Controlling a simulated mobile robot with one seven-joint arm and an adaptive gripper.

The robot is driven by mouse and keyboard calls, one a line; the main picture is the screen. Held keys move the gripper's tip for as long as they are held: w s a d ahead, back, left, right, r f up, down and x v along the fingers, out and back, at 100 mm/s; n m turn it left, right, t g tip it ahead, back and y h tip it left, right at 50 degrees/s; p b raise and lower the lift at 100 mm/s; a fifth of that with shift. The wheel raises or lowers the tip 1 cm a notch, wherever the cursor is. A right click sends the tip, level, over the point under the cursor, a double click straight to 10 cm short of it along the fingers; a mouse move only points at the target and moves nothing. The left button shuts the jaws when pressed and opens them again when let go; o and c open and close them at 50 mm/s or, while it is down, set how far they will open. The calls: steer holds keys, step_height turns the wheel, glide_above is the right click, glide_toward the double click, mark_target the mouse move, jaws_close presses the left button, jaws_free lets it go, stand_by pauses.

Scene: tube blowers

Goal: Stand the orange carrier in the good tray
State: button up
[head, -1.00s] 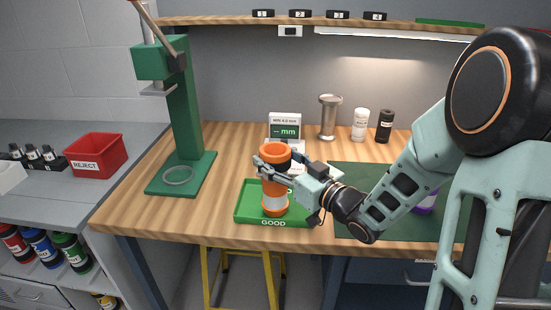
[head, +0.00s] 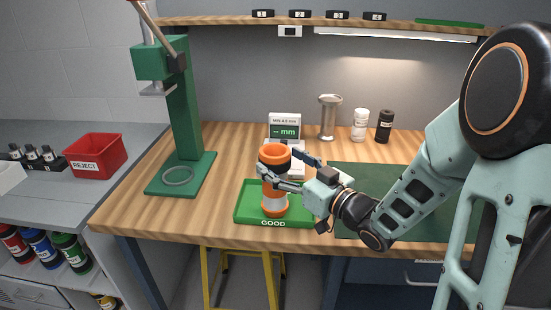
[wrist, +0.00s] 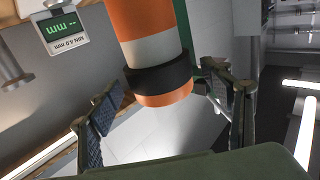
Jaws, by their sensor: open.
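In the wrist view the carrier (wrist: 152,50) shows between and beyond the two spread finger pads, with a gap on each side. The carrier hides part of the tray.
A green press (head: 183,120) stands to the left, and a gauge with a display (head: 285,130) is behind the tray. A metal stand (head: 328,118) and white (head: 360,124) and black (head: 384,126) bottles stand at the back. A green mat (head: 400,185) lies right. A red reject bin (head: 95,154) sits far left.

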steer(key=b+v, duration=0.1)
steer(key=v, duration=0.8)
steer(key=shift+s, duration=0.2)
steer(key=shift+d, duration=0.2)
